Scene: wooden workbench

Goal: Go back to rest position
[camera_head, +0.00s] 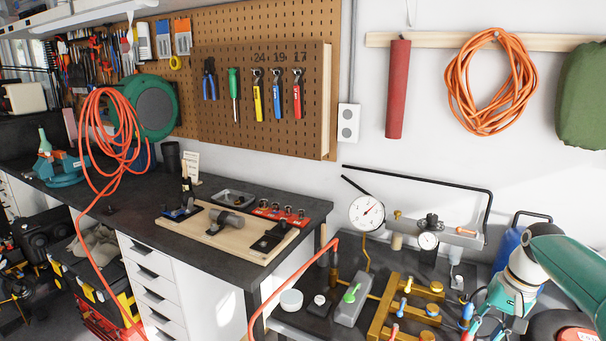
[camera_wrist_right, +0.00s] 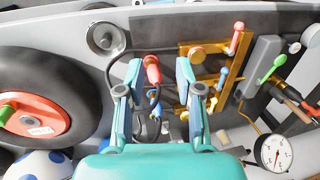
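My right arm, teal and white, comes in from the right edge of the head view. Its gripper shows low in that view, over the lower bench beside the brass manifold (camera_head: 385,310). In the right wrist view my right gripper (camera_wrist_right: 159,72) has its two teal fingers spread apart. A red connector (camera_wrist_right: 152,69) and a blue one (camera_wrist_right: 155,96) show in the gap between the fingers. I see no grip on them; whether a finger touches them I cannot tell. My left gripper and left arm are not in view.
A red-orange hose (camera_head: 108,150) hangs across the left workbench and down its front. A wooden board (camera_head: 228,236) with tools lies on the dark worktop. Gauges (camera_head: 367,213) stand behind the manifold. A black wheel with a red hub (camera_wrist_right: 45,113) is close to my right gripper.

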